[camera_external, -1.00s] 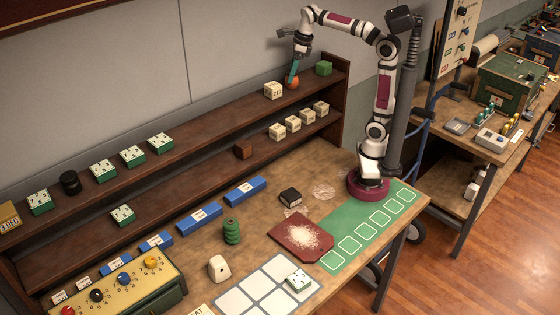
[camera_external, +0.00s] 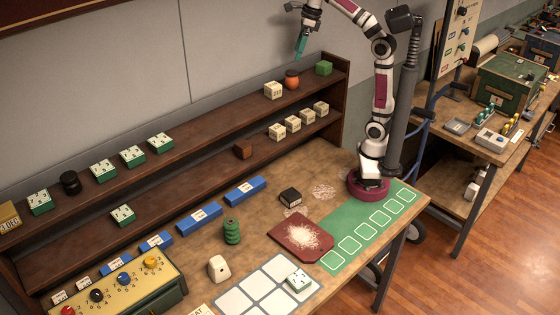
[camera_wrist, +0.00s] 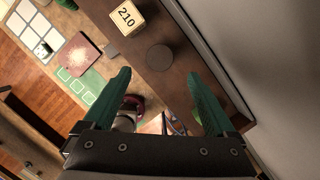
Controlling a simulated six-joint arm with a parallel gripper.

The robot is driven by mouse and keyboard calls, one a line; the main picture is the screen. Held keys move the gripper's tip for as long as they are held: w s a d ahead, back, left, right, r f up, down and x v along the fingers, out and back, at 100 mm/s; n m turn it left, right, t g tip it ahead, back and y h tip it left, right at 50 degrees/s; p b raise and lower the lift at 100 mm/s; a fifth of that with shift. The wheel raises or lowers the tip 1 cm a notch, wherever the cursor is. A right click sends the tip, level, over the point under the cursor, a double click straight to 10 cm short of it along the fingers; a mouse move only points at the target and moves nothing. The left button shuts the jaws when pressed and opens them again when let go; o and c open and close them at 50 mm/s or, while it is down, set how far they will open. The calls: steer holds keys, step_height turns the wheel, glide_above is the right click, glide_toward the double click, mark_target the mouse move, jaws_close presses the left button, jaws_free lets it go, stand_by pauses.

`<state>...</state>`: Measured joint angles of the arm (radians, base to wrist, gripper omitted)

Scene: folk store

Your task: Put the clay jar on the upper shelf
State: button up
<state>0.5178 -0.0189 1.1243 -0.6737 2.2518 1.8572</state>
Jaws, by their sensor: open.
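The clay jar (camera_external: 292,82), orange with a dark lid, stands upright on the upper shelf (camera_external: 225,116), between a cream number block and a green cube. In the wrist view its round dark lid (camera_wrist: 159,58) is seen from above, just beyond the fingertips and centred between them. My gripper (camera_external: 301,50) is above the upper shelf, clear of the jar, with teal fingers pointing down. In the wrist view my gripper (camera_wrist: 159,74) is open with nothing between its fingers.
The cream block (camera_external: 273,90) marked 210 in the wrist view stands close left of the jar, and the green cube (camera_external: 324,68) is to its right. The wall is close behind the shelf. The lower shelf holds several cream blocks and a brown cube (camera_external: 243,150).

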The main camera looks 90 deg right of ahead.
steer(key=s+a+f+n+g, duration=0.1)
steer(key=s+a+f+n, duration=0.4)
steer(key=f+n, duration=0.4)
steer(key=s+a+f+n+g+y, duration=0.1)
steer(key=s+a+f+n, duration=0.4)
steer(key=f+n, duration=0.4)
steer(key=s+a+f+n+g, duration=0.1)
steer(key=s+a+f+n, duration=0.5)
steer(key=f+n, duration=0.3)
steer(key=n, duration=0.3)
steer(key=shift+a+f+n+y, duration=0.25)
steer(key=shift+f+n+y, duration=0.05)
steer(key=shift+f+y, duration=0.1)
